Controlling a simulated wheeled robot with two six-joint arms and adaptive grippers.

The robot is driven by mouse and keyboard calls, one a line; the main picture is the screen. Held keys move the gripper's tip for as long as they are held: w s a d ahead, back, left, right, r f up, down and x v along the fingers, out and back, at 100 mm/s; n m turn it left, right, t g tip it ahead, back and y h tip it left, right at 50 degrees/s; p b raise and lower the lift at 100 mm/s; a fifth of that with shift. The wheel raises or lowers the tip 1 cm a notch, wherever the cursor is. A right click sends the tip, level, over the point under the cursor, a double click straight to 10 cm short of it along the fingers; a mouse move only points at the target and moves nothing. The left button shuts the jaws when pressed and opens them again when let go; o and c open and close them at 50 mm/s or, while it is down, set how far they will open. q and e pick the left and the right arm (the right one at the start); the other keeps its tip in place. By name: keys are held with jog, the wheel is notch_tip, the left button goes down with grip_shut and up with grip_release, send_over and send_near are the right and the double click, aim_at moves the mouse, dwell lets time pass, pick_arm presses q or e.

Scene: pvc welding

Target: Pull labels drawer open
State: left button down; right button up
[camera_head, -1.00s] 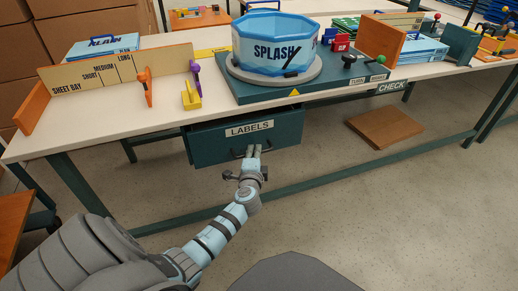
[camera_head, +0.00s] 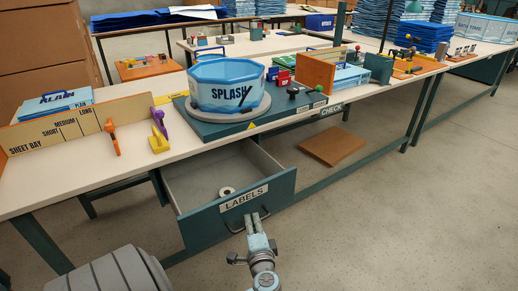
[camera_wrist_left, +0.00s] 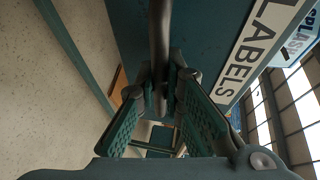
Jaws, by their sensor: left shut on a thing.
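The labels drawer (camera_head: 205,226) is teal with a white LABELS plate (camera_head: 243,199) and a dark bar handle (camera_head: 236,228). It stands pulled out from under the table, and its grey inside shows. A white roll (camera_head: 226,191) lies in it near the front. My left gripper (camera_head: 255,221) is at the drawer front, shut on the handle. In the left wrist view the handle bar (camera_wrist_left: 160,60) runs between the two green-padded fingers (camera_wrist_left: 160,95), beside the LABELS plate. My right gripper is not in view.
The white table (camera_head: 165,130) above carries a blue SPLASH tub (camera_head: 228,85) on a teal turntable base, the sheet bay board (camera_head: 60,130), and orange, yellow and purple clamps. A brown board (camera_head: 332,146) lies on the floor at right. The floor in front is clear.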

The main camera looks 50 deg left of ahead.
pick_arm(q)
jog(key=shift+s+d, duration=0.1)
jog(key=shift+d, duration=0.1)
jog(key=c, duration=1.7)
grip_release()
